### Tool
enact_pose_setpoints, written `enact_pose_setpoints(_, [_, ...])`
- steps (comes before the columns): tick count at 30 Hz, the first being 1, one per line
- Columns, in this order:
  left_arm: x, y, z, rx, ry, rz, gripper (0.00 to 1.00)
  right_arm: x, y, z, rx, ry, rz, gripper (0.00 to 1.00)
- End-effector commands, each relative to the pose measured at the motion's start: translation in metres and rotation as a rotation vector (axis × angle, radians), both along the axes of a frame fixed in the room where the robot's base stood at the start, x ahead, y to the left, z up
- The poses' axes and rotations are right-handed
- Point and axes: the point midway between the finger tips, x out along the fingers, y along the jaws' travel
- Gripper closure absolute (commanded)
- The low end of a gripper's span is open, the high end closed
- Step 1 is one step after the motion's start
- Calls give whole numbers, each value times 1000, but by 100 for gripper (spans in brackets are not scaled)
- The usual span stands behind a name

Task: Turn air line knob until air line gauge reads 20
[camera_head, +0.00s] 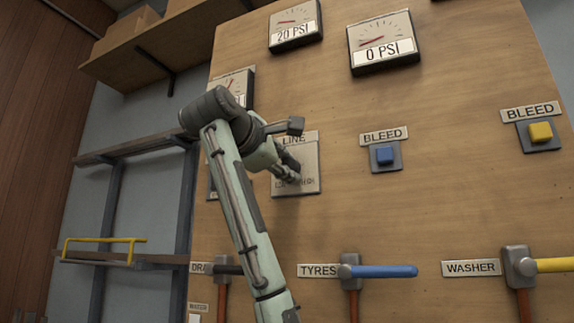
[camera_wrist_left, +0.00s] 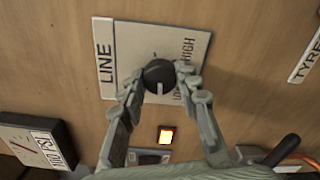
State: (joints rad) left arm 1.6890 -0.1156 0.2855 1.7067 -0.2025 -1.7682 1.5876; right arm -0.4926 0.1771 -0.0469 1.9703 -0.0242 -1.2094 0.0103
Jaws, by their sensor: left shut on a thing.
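The black line knob (camera_wrist_left: 159,75) sits on a pale plate (camera_wrist_left: 112,28) marked LINE, with LOW and HIGH lettering. My left gripper (camera_wrist_left: 159,84) has a finger on each side of the knob and is shut on it. The knob's white mark points toward the bottom of the wrist view. In the head view my left gripper (camera_head: 289,170) covers the knob at the LINE plate (camera_head: 308,150). Above it, one gauge (camera_head: 295,25) reads 20 PSI; its name label is out of view, so I cannot tell if it is the air line gauge. My right gripper is not in view.
Another gauge (camera_head: 383,45) reads 0 PSI. A gauge partly behind my arm (camera_head: 239,77) appears to read 100 PSI in the wrist view (camera_wrist_left: 28,140). Blue (camera_head: 385,155) and yellow (camera_head: 541,131) bleed buttons stand right. Blue (camera_head: 385,271) and yellow (camera_head: 556,265) valve handles protrude below.

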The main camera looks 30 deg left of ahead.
Motion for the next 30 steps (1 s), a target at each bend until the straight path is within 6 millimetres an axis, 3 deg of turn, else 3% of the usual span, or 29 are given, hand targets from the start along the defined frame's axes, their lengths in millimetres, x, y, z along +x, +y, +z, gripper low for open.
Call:
enact_pose_setpoints(8, [0,1,-2,-2,4,1,97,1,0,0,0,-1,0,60])
enact_pose_setpoints(9, [0,1,-2,-1,4,1,67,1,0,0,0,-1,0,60])
enact_pose_setpoints(14, [0,1,-1,-1,3,1,47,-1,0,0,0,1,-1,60])
enact_pose_setpoints(24, [-3,0,0,0,0,0,47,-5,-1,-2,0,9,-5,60])
enact_pose_setpoints(30, [-31,-2,1,0,-5,1,47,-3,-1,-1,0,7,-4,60])
